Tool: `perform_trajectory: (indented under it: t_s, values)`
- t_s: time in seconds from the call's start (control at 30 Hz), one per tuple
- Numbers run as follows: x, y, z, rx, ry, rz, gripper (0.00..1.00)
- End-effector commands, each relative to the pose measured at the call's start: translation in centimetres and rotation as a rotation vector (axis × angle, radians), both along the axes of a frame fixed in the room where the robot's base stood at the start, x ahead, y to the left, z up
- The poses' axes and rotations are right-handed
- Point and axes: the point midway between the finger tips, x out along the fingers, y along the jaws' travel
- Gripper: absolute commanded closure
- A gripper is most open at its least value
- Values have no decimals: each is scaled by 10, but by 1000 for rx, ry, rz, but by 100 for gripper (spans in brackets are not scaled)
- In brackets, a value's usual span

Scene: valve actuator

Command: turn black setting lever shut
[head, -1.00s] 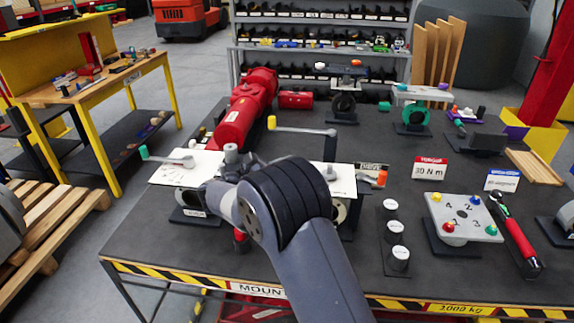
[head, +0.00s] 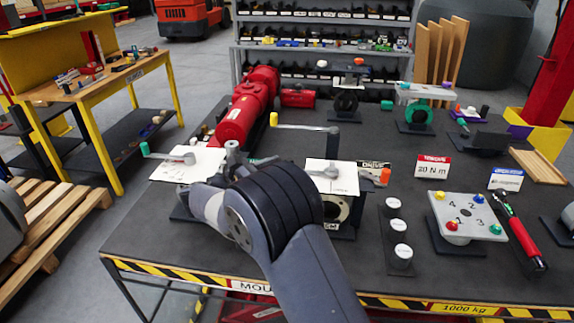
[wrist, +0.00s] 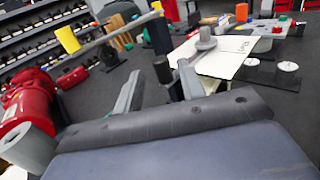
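A long grey lever arm (head: 303,127) with a yellow end knob (head: 274,119) spans the middle valve unit, its right end at a dark upright post (head: 333,143). In the wrist view the bar (wrist: 110,34) crosses above and beyond my fingers, with the dark post (wrist: 158,36) at its right end. My gripper (wrist: 159,72) is open, fingers apart. A short black upright piece (wrist: 163,69) shows between the fingertips; I cannot tell whether it is the black setting lever or whether it touches a finger. My wrist hides the fingers' surroundings in the head view.
A grey lever with a green knob (head: 145,149) lies left on a white plate, and one with an orange knob (head: 385,176) lies right. A red actuator (head: 240,112) stands behind. White-capped posts (head: 400,252) and a numbered panel (head: 468,214) stand right.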

Motion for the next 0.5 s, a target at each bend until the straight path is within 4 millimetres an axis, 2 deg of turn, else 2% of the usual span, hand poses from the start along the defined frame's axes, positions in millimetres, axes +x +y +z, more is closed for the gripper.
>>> perform_trajectory:
  t_s: [0.1, 0.23, 0.5]
  values:
    - [-15, 22, -2, 1, 0, 4, 62]
    - [-27, 39, -2, 1, -1, 3, 62]
    - [-38, 53, 0, 0, 1, 0, 62]
